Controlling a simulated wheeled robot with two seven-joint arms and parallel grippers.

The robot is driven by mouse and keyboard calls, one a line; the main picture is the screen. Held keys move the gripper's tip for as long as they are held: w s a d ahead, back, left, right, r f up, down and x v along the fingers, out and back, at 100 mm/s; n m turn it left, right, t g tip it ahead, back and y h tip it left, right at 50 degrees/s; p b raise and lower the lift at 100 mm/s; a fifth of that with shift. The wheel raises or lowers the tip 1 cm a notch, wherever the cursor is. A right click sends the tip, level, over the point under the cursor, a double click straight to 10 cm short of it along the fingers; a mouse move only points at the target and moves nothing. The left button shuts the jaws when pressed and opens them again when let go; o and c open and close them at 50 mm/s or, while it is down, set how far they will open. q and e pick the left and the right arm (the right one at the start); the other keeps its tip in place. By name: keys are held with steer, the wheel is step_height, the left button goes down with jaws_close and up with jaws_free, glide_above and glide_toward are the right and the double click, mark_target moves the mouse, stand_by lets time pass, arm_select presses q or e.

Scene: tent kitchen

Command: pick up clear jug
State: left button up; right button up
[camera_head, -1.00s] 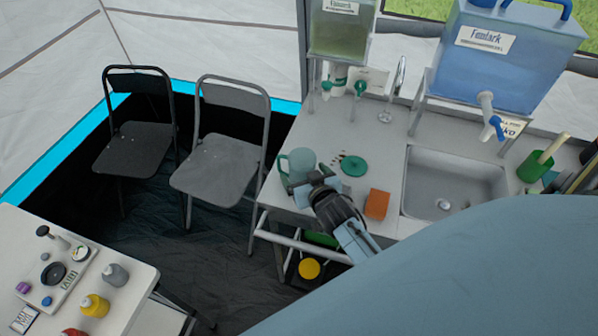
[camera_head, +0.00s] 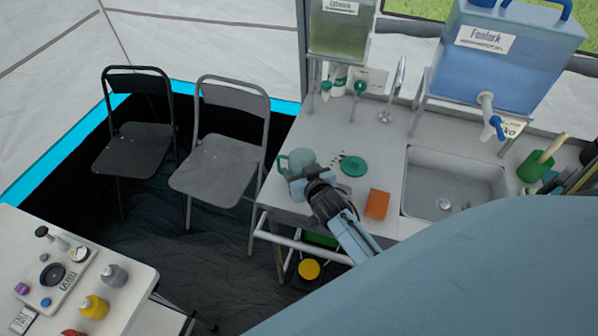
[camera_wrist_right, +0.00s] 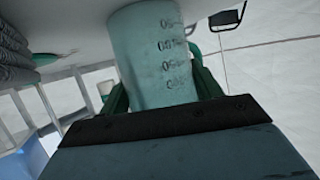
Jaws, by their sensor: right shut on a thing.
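The clear jug (camera_head: 300,160) stands at the left end of the counter, with its green handle on its left side. In the right wrist view the jug (camera_wrist_right: 155,55) is large, see-through and marked with dark graduations. My right gripper (camera_head: 302,182) is at the near side of the jug. In the right wrist view its green fingers (camera_wrist_right: 160,92) are on both sides of the jug, shut on its body. The jug's near lower part is hidden by the gripper in the head view. My left gripper is not in view.
A green lid (camera_head: 354,166) and an orange block (camera_head: 377,204) lie right of the jug. The sink (camera_head: 455,185) is farther right. Two water tanks, one greenish (camera_head: 340,35) and one blue (camera_head: 505,60), stand behind. Two folding chairs (camera_head: 222,165) stand left of the counter.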

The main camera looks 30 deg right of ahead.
step_height(320, 180, up, 10)
steer(key=p, duration=0.2)
steer(key=s+a+r+n+y+b, duration=0.2)
steer(key=s+a+r+b, duration=0.2)
steer(key=a+b, duration=0.5)
steer(key=shift+s+r+y+b, duration=0.3)
steer(key=shift+s+b, duration=0.55)
steer(key=shift+s, duration=0.05)
